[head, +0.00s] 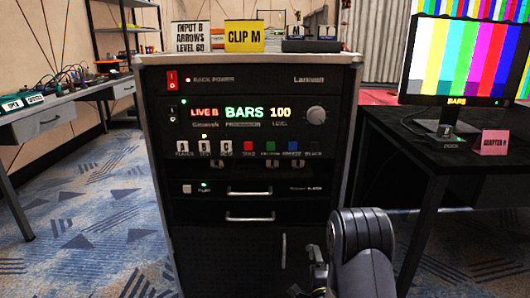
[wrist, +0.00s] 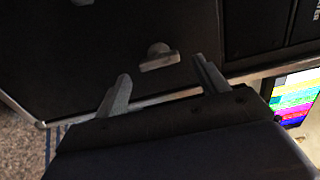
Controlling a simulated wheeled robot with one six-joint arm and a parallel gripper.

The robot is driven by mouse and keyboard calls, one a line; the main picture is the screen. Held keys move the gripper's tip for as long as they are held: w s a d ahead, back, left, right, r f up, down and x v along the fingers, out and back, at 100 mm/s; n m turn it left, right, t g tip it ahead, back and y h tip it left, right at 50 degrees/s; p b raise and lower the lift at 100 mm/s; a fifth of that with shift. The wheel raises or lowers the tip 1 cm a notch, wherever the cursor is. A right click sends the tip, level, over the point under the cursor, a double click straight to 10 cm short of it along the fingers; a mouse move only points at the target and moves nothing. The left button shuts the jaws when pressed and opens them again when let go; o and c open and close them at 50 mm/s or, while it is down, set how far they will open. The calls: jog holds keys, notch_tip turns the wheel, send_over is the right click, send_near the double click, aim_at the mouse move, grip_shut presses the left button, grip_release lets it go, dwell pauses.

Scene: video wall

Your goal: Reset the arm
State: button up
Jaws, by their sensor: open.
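My gripper (wrist: 161,68) is open and empty in the wrist view, its two fingers spread apart. Beyond the fingers is the dark face of the equipment rack, with a small grey handle (wrist: 158,58) showing between them. In the head view my dark arm is low, right of centre, in front of the rack's lower right part. The rack (head: 190,240) has a lit display (head: 243,112) reading LIVE B, BARS, 100, a knob (head: 316,114) and a row of coloured buttons (head: 248,148).
Cards including CLIP M (head: 243,36) stand on the rack top. A black table (head: 470,165) at right bears a monitor (head: 455,58) showing colour bars and a pink card (head: 495,142). A workbench (head: 52,117) is at left. Blue patterned carpet between bench and rack is clear.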

jog(key=w, duration=0.2)
jog(key=shift+w, duration=0.35)
jog(key=shift+n, duration=0.3)
jog(key=shift+s, duration=0.1)
